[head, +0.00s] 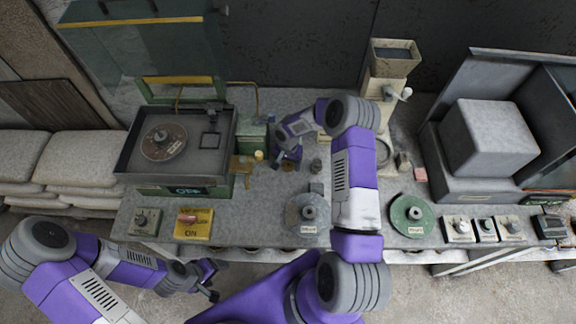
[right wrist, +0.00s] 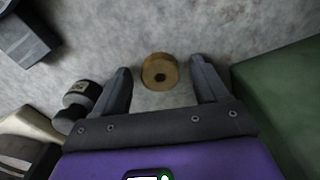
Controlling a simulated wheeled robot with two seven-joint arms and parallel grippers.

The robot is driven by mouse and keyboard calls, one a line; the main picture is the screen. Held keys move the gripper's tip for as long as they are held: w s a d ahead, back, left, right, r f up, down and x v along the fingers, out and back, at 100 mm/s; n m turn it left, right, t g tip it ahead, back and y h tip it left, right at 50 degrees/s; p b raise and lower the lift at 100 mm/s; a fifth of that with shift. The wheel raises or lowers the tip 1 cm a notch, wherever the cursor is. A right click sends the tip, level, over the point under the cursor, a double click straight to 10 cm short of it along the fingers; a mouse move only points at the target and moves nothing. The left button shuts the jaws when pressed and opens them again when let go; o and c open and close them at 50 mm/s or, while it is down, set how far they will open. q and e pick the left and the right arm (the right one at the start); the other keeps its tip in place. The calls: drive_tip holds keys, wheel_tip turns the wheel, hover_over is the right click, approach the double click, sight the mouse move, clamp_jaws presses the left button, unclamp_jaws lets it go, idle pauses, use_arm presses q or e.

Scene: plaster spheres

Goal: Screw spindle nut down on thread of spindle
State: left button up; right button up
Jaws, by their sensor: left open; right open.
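A brass-coloured round piece with a central hole, which looks like the spindle nut (right wrist: 160,72), lies on the grey bench in the right wrist view, between the fingertip lines. My left gripper (head: 212,281) is open and empty before the bench.
A green box (head: 252,138) stands close beside the right gripper. The dark tray (head: 122,163) has raised walls and a raised hood (head: 150,45).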

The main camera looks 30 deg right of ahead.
drive_tip(key=c, duration=1.3)
